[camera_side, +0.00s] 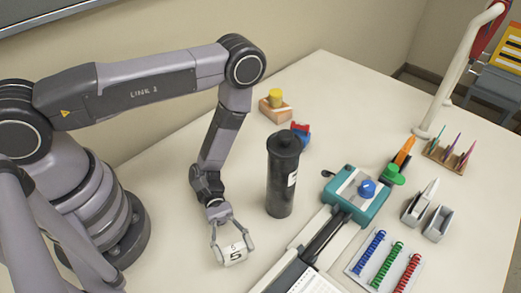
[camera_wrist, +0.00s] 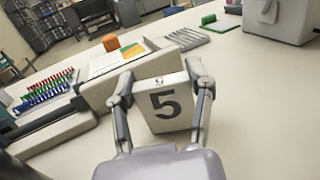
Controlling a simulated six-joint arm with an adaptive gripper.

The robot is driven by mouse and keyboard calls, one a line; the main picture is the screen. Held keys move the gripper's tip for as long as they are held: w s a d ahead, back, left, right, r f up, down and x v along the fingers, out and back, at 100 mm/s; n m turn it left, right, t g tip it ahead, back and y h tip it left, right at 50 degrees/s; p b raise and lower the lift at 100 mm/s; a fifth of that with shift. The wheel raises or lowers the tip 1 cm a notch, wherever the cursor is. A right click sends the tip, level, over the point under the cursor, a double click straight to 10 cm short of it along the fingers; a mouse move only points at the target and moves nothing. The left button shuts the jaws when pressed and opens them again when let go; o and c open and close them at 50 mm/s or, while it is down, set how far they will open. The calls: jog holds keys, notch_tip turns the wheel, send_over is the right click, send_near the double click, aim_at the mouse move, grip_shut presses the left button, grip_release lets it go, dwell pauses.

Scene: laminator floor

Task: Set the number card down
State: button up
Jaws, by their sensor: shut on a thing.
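The number card (camera_side: 235,254) is a white block-like card with a black 5 on its face. In the wrist view the number card (camera_wrist: 166,103) sits between the two fingers, with a smaller mark on its top edge. My gripper (camera_side: 233,247) is shut on it, one finger at each side. It also shows in the wrist view (camera_wrist: 161,90). The card is low over the white table (camera_side: 178,232) or on it; I cannot tell whether its bottom touches.
A black cylinder (camera_side: 283,178) stands upright right of my gripper. A teal device (camera_side: 354,196) on a long rail is farther right. A tray of blue, green and red coils (camera_side: 384,262) lies near the front right. Bare table lies left of the card.

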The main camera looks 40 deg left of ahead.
jog(key=shift+f, duration=0.15)
jog(key=o, duration=1.1)
jog(key=shift+o, duration=0.2)
